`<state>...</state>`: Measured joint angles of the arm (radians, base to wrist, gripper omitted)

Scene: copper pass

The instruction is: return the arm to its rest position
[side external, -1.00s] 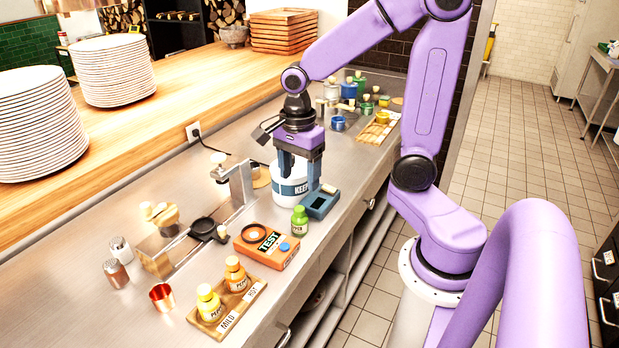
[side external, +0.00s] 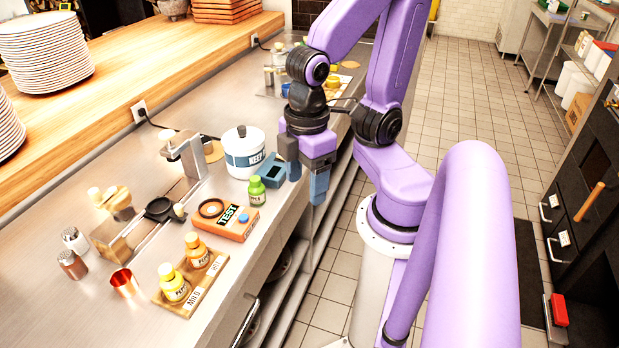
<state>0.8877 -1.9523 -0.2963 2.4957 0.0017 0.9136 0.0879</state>
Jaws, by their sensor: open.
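My gripper (side external: 306,186) points down at the counter's front edge, to the right of the white pot labelled KEEP (side external: 243,160) and the blue-grey block (side external: 272,170). Its two fingers are apart and I see nothing between them. My arm is bent, with the wrist close to my upper links. How high the gripper is above the counter edge is hard to tell.
On the steel counter (side external: 95,203) stand a green bottle (side external: 256,190), an orange TEST box (side external: 222,219), a wooden board with two bottles (side external: 187,303), a copper cup (side external: 125,283) and two shakers (side external: 72,252). Tiled floor (side external: 463,110) lies open to the right.

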